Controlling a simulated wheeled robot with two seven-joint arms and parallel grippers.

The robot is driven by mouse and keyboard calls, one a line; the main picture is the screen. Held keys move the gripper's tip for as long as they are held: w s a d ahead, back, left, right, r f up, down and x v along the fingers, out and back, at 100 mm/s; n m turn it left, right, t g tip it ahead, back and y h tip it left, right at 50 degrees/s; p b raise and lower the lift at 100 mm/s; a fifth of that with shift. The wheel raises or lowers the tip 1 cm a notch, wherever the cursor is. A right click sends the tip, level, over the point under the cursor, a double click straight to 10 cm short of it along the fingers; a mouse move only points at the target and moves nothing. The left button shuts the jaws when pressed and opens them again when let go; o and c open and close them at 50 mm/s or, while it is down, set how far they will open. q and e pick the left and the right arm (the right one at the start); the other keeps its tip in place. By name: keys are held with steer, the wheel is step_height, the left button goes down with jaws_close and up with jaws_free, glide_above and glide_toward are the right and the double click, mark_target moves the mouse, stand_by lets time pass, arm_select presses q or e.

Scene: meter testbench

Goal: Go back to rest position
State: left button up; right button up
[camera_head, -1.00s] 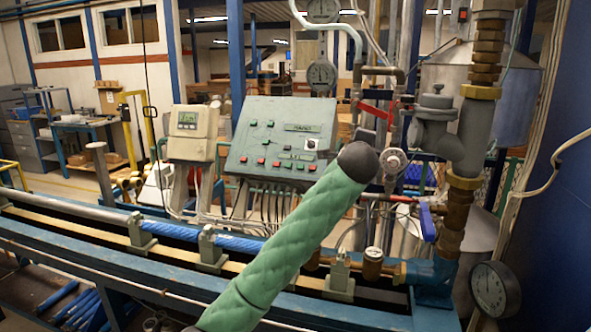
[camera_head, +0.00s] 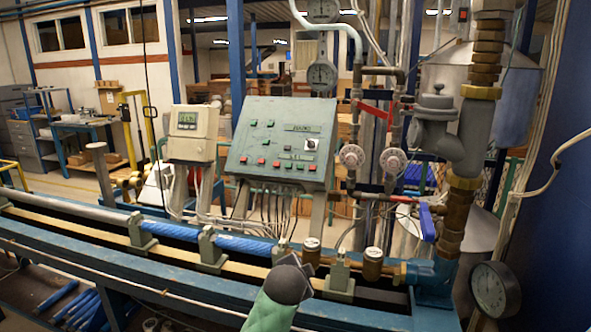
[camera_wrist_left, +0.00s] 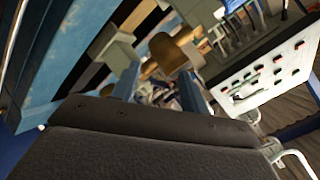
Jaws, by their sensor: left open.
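A green-sleeved arm of mine with a dark end (camera_head: 288,282) shows at the bottom middle of the head view, low in front of the bench (camera_head: 140,265). Its gripper cannot be made out there. In the left wrist view my left gripper (camera_wrist_left: 158,78) has its two fingers apart, and I see nothing held between them. A brass-coloured fitting (camera_wrist_left: 170,50) shows beyond the fingers; I cannot tell how far off it is. My right gripper is in neither view.
The control panel (camera_head: 281,140) and a meter box (camera_head: 190,133) stand behind the bench. Brass caps (camera_head: 373,262), red-handled valves, a blue lever (camera_head: 427,222) and thick pipes (camera_head: 465,135) crowd the right. A round gauge (camera_head: 492,288) sits low at the right.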

arm_select(q)
steer(key=s+a+f+n+g+y, duration=0.1)
steer(key=s+a+f+n+g, duration=0.15)
steer(key=s+a+f, duration=0.4)
steer(key=s+a+f+n+g, duration=0.1)
steer(key=s+a+f+n, duration=0.25)
steer(key=s+f, duration=0.6)
steer(key=s+a+f+n+g+y, duration=0.1)
steer(key=s+a+f+n+g, duration=0.1)
steer(key=s+a+f, duration=0.65)
steer(key=s+a+n+g, duration=0.1)
steer(key=s+a+n, duration=0.1)
steer(key=s, duration=0.7)
steer(key=s+a+n+g, duration=0.1)
steer(key=s+a+n, duration=0.15)
steer(key=s, duration=0.65)
steer(key=s+d+f+g, duration=0.1)
steer(key=s+f, duration=0.1)
steer(key=f, duration=1.8)
steer(key=s+d+f+g, duration=0.1)
steer(key=s+d+f, duration=0.1)
steer(key=f, duration=1.8)
steer(key=shift+s+d+m, duration=0.3)
steer(key=shift+s+m, duration=0.05)
steer(key=shift+s, duration=0.2)
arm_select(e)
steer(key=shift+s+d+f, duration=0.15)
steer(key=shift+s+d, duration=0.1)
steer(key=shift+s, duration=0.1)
